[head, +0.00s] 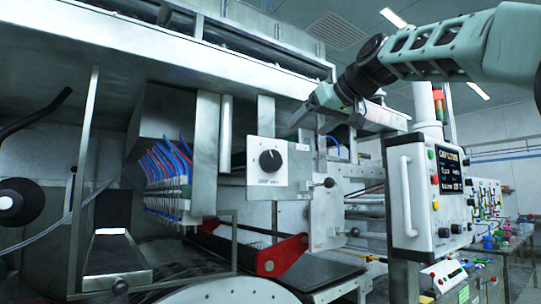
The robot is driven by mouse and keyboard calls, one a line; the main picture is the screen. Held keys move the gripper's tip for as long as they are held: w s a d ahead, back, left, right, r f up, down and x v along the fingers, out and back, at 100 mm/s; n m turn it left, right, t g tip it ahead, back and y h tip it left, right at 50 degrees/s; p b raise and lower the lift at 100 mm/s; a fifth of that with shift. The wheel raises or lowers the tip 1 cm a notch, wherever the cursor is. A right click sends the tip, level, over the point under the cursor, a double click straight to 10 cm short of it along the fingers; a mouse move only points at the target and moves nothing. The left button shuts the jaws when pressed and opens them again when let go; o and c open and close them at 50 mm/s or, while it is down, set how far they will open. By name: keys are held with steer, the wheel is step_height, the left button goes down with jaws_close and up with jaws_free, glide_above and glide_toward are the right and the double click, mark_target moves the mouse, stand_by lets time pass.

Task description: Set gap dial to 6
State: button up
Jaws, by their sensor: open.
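The gap dial is a round black knob (270,160) on a white square plate (262,179) in the middle of the head view. The plate has small markings around the knob and a short label below it, too small to read. I cannot tell which number the knob points to. My gripper (308,120) is above and to the right of the dial, at the end of the pale green arm that comes in from the upper right. It is apart from the knob, and I see nothing held in it.
A control panel (437,195) with a screen and a white handle stands to the right. A black ball-ended lever (328,183) sticks out right of the dial. A metal hood (190,60) hangs overhead. A red bracket (280,255) lies below. Blue and red tubes (168,160) are to the left.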

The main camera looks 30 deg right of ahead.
mark_target(274, 160)
steer(key=p+x, duration=0.3)
steer(key=x, duration=1.3)
steer(key=shift+w+a+f, duration=0.1)
steer(key=shift+w+f, duration=0.1)
steer(key=c, duration=1)
